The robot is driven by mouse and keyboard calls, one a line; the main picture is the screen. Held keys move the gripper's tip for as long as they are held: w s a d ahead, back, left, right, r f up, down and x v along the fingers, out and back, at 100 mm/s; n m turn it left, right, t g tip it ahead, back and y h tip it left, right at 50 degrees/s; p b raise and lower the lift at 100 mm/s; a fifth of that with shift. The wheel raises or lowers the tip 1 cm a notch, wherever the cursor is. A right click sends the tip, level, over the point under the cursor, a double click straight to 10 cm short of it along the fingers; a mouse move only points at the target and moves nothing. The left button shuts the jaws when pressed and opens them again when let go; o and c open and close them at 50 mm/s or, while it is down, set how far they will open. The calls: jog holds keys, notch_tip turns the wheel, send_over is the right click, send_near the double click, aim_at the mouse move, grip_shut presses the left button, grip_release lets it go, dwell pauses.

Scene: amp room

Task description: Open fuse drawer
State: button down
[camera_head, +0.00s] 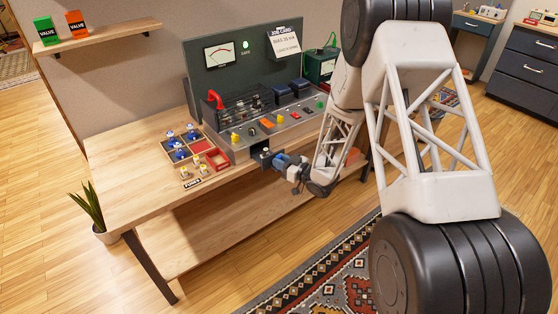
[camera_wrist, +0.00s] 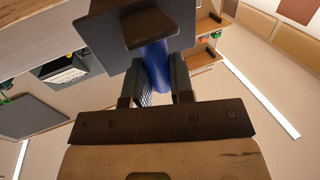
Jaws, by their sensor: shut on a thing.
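The fuse drawer (camera_head: 261,157) is a small dark box at the lower front of the grey amp chassis (camera_head: 240,150) in the head view. It appears to stick out from the chassis front. My gripper (camera_head: 283,162) is at its front, reaching in from the right. In the wrist view, my gripper (camera_wrist: 155,84) has its two dark fingers shut on a blue bar-like handle (camera_wrist: 156,62). A dark brown piece (camera_wrist: 147,26) sits at the handle's far end. The inside of the drawer is too small to make out.
The chassis stands on a wooden bench (camera_head: 120,160). A sectioned tray (camera_head: 218,160) with valves and small parts lies left of the drawer. A lower shelf (camera_head: 215,235) runs beneath. My arm hides the bench's right end. The space before the drawer is otherwise clear.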

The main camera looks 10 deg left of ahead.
jog(key=c, duration=1)
grip_release()
jog(key=shift+v, duration=3.9)
jog(key=shift+w+r, duration=0.1)
